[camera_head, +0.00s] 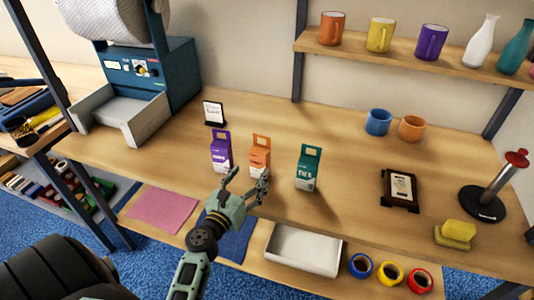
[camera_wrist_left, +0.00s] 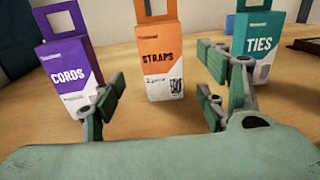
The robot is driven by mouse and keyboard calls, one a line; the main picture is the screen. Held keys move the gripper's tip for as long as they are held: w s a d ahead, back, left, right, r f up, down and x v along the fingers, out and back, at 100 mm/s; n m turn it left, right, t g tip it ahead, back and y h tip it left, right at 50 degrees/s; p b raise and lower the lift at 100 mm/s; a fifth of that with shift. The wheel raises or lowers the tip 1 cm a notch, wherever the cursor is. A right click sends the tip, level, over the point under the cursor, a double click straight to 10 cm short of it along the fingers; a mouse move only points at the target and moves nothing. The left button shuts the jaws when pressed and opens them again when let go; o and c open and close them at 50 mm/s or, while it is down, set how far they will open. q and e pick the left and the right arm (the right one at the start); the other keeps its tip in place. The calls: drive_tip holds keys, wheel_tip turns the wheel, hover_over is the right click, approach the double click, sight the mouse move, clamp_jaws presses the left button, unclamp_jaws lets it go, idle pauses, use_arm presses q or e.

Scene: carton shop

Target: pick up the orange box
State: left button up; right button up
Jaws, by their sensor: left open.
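The orange box (camera_head: 260,158) stands upright on the wooden table between a purple box (camera_head: 221,155) and a teal box (camera_head: 308,168). My left gripper (camera_head: 246,186) is open in front of it, its fingers spread and empty. In the left wrist view the orange box (camera_wrist_left: 161,62), labelled STRAPS, stands beyond and between the two fingertips (camera_wrist_left: 160,88), apart from them. The purple box (camera_wrist_left: 70,62), labelled CORDS, is at the left, partly behind the left finger. The teal box (camera_wrist_left: 258,45), labelled TIES, is at the right, partly behind the right finger. My right gripper is not in view.
A small sign (camera_head: 213,113) stands behind the purple box. A blue machine with a grey tray (camera_head: 125,112) is at the left. Blue (camera_head: 378,122) and orange (camera_head: 411,128) mugs and a framed plaque (camera_head: 399,190) stand right.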

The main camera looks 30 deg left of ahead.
sight(258, 164)
use_arm(q)
drive_tip(key=shift+w, duration=0.55)
drive_tip(key=shift+w+a+r, duration=0.1)
drive_tip(key=shift+w, duration=0.2)
drive_tip(key=shift+w+r+p, duration=0.3)
drive_tip(key=shift+w+p, duration=0.05)
drive_tip(key=shift+w, duration=0.25)
drive_tip(key=shift+w+r+p, duration=0.25)
drive_tip(key=shift+w+p, duration=0.05)
drive_tip(key=shift+w, duration=0.3)
drive_tip(key=w, duration=0.2)
drive_tip(key=shift+w+a+f, duration=0.2)
drive_tip(key=shift+w+f, duration=0.05)
drive_tip(key=shift+w, duration=0.4)
drive_tip(key=c, duration=1.4)
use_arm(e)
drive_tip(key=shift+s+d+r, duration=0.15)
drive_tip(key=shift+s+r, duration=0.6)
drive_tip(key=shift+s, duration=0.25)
